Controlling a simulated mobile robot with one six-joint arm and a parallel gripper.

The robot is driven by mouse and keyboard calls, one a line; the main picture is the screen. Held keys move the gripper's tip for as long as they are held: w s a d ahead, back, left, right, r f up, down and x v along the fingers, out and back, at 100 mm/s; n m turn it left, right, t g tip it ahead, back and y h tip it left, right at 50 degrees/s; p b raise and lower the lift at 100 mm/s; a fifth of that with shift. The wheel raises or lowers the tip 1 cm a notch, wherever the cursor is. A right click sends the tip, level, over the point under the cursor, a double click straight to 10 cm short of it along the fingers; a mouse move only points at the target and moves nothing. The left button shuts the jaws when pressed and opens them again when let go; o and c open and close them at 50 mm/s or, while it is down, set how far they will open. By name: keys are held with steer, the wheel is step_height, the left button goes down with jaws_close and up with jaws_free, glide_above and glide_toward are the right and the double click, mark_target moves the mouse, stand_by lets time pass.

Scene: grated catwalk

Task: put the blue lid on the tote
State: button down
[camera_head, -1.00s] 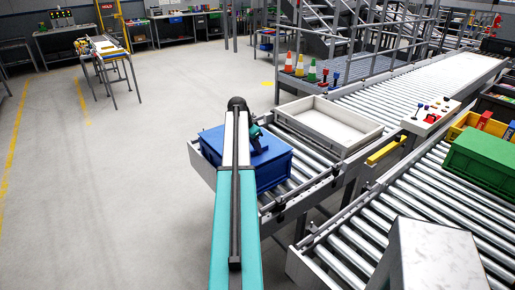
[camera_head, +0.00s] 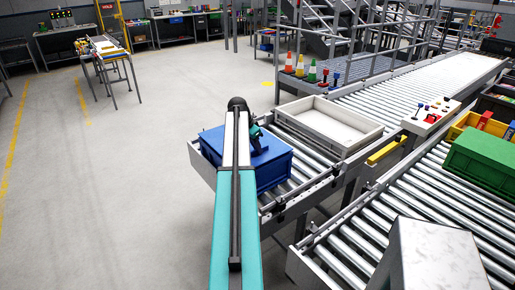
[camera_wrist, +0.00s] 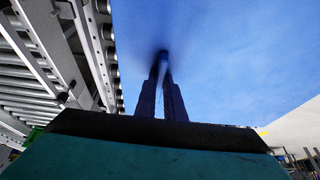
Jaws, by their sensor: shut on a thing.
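The blue tote (camera_head: 274,173) stands on the near end of the roller conveyor in the head view. The blue lid (camera_head: 211,141) lies over the tote's top, roughly level; my arm hides its middle, so I cannot tell whether it is fully seated. In the wrist view the lid (camera_wrist: 230,55) is a broad blue surface filling the upper right. My gripper (camera_wrist: 162,62) reaches to it with its two fingers close together, shut on the lid. In the head view my gripper (camera_head: 258,146) is at the tote's top, mostly hidden by the arm.
A shallow whitish tray (camera_head: 328,124) sits on the same conveyor (camera_head: 292,190), just beyond the tote. A second conveyor (camera_head: 375,215) runs at the right, with a green crate (camera_head: 485,158). A control box (camera_head: 430,117) stands between them. The floor at left is clear.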

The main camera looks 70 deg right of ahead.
steer(key=shift+f+b, duration=0.4)
steer(key=shift+f, duration=0.4)
stand_by(0.5)
steer(key=c, duration=1.4)
jaws_free()
steer(key=shift+r+p, duration=1.6)
steer(key=shift+r, duration=2.4)
